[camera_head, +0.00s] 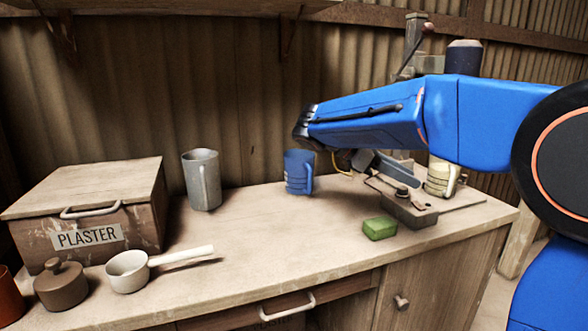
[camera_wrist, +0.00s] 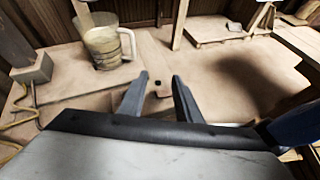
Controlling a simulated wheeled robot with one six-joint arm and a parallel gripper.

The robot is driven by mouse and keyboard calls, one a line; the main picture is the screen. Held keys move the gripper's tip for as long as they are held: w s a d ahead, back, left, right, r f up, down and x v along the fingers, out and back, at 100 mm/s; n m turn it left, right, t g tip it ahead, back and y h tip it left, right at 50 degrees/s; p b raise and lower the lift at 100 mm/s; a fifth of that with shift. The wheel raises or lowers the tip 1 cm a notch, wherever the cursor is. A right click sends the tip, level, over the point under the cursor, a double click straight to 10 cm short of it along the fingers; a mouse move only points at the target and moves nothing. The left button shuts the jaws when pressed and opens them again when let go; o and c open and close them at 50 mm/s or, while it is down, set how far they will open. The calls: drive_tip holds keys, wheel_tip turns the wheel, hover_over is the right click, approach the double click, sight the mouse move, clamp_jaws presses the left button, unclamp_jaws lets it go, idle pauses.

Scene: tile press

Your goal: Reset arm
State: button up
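My gripper (camera_wrist: 160,76) shows two grey fingers standing apart in the wrist view, with nothing between them but bare wooden surface and a small dark spot beyond. In the head view my blue arm reaches left over the right part of the workbench (camera_head: 250,225). My gripper (camera_head: 382,165) is partly hidden there behind the arm. The tile press (camera_head: 412,208) stands below it, with a green block (camera_head: 379,228) in front. A cream jug (camera_head: 441,178) stands at the right, partly covered by the arm. A pale jug (camera_wrist: 106,46) also shows in the wrist view.
A blue mug (camera_head: 298,172) and a grey pitcher (camera_head: 201,180) stand at the back. A plaster box (camera_head: 85,208), a white-handled pan (camera_head: 128,270) and a brown lidded pot (camera_head: 61,286) are at left. The bench's middle is clear. A yellow cable (camera_wrist: 30,108) shows in the wrist view.

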drive_tip(key=s+d+f+m+y, duration=0.1)
drive_tip(key=s, duration=0.1)
drive_tip(key=s+d+f+y, duration=0.1)
drive_tip(key=s+d+f, duration=0.1)
drive_tip(key=s+d+f+m+y, duration=0.1)
drive_tip(key=s, duration=0.2)
drive_tip(key=shift+s+d+f+m, duration=0.1)
drive_tip(key=shift+d+f+m, duration=0.05)
drive_tip(key=shift+d+m, duration=0.2)
drive_tip(key=s+a+f+m+t+y, duration=0.1)
drive_tip(key=s+f+m+t+y, duration=0.1)
drive_tip(key=s+f+m+y, duration=0.2)
drive_tip(key=s+a+f+m+t+y, duration=0.1)
drive_tip(key=s+f+m+t+y, duration=0.2)
drive_tip(key=s+f+m, duration=0.7)
drive_tip(key=s+f+y, duration=0.2)
drive_tip(key=s+f, duration=0.1)
drive_tip(key=s, duration=0.4)
drive_tip(key=shift+a+f+y, duration=0.25)
drive_tip(key=shift+a+y, duration=0.05)
drive_tip(key=shift+a, duration=0.05)
